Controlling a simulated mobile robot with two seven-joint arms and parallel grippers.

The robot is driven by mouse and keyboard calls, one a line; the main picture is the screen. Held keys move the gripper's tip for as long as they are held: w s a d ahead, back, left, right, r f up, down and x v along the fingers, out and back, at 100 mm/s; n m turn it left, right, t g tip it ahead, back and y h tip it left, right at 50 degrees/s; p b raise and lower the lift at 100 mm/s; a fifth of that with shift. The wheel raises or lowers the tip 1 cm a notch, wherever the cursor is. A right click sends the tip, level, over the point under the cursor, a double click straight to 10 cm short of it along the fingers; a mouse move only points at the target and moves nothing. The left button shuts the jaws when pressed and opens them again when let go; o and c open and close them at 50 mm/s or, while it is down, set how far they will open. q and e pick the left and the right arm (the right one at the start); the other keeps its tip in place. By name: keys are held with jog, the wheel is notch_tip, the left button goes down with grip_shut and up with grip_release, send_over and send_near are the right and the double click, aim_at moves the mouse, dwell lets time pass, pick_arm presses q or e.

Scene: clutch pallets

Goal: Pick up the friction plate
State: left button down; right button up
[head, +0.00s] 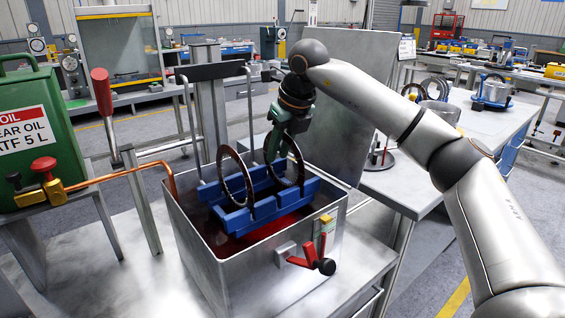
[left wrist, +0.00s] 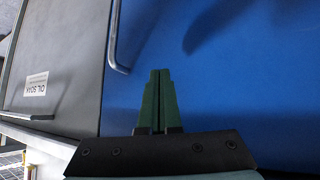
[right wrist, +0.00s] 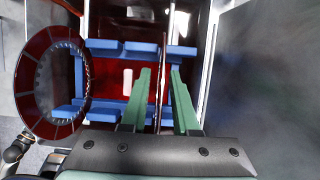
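Two dark ring-shaped friction plates stand upright in a blue rack (head: 262,208) in an open metal tank (head: 255,275). The left plate (head: 249,182) stands clear of my grippers; the right plate (head: 300,166) is under my right gripper (head: 273,150). In the right wrist view, the green fingers of my right gripper (right wrist: 163,97) are apart. The right plate shows there as a thin edge (right wrist: 163,55) between them, with gaps visible beside it. The toothed left plate (right wrist: 32,85) shows at the left. My left gripper (left wrist: 157,100) is shut and empty in the left wrist view, outside the head view.
A black handle frame (head: 212,71) rises behind the rack. A copper pipe (head: 130,174) and a green oil can (head: 30,130) stand left of the tank. A red-handled valve (head: 310,258) is on its front. A table (head: 415,185) with parts stands at the right.

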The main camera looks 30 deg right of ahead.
grip_shut()
dwell(1.1)
